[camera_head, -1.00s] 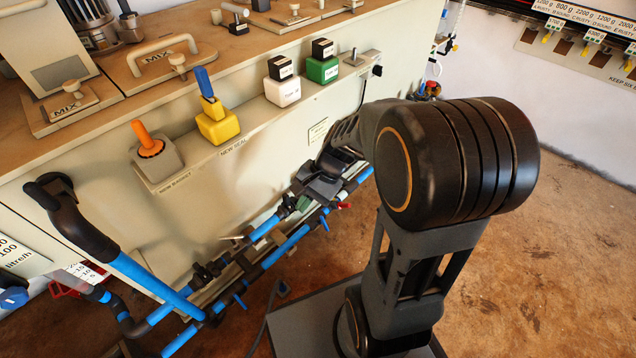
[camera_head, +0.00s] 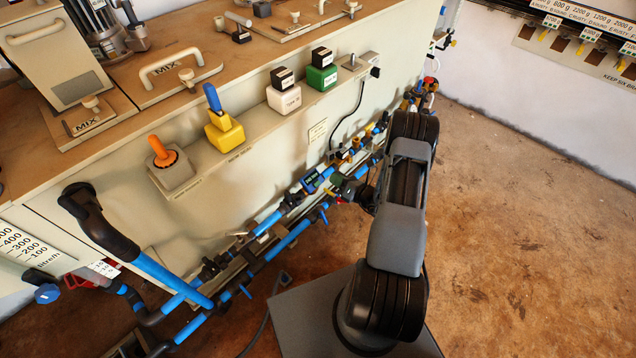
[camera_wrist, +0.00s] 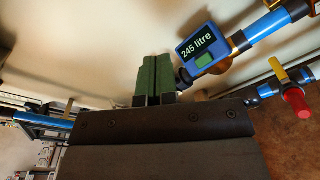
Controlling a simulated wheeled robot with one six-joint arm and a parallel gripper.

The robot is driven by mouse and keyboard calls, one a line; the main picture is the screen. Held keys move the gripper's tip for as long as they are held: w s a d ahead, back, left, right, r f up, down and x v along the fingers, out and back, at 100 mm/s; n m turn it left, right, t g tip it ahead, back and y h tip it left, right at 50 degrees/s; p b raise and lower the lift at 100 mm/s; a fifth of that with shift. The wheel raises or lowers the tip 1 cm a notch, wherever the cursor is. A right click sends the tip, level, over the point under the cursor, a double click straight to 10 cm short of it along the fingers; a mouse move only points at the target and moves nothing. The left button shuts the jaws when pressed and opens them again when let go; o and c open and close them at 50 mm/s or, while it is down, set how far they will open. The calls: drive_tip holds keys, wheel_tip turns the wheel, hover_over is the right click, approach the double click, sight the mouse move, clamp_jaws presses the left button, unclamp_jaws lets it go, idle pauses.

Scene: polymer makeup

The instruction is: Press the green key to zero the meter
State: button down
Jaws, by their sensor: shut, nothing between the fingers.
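The meter (camera_wrist: 202,48) is a small blue-framed box on the blue pipe run. In the wrist view its dark display reads "245 litre". In the head view my gripper (camera_head: 342,186) is just right of the meter.
Blue pipes (camera_head: 285,240) run along the bench front (camera_head: 235,200). A ledge above holds an orange-handled block (camera_head: 172,166), a yellow block (camera_head: 223,133) and other blocks. The brown floor (camera_head: 520,220) at right is open.

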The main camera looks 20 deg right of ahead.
sight(317, 184)
drive_tip(key=shift+f, duration=0.1)
drive_tip(key=w+a+f+b, duration=0.2)
drive_tip(key=w+f+b, duration=0.3)
drive_tip(key=f+b, duration=0.1)
drive_tip(key=shift+a+f, duration=0.2)
drive_tip(key=shift+f, duration=0.1)
idle(0.4)
drive_tip(key=shift+w+f+b, duration=0.1)
drive_tip(key=shift+w+b, duration=0.05)
drive_tip(key=shift+b, duration=0.25)
idle(1.7)
drive_tip(key=shift+w+a+f, duration=0.1)
drive_tip(key=shift+w+f, duration=0.05)
drive_tip(key=shift+f, duration=0.05)
drive_tip(key=shift+w+a+f+b, duration=0.15)
drive_tip(key=shift+w+f+b, duration=0.15)
drive_tip(key=shift+b, duration=0.3)
idle(0.6)
drive_tip(key=shift+s, duration=0.1)
idle(0.3)
drive_tip(key=shift+s+d+r+p, duration=0.25)
drive_tip(key=shift+s+r+p, duration=0.2)
drive_tip(key=shift+r+p, duration=0.2)
drive_tip(key=shift+r, duration=0.1)
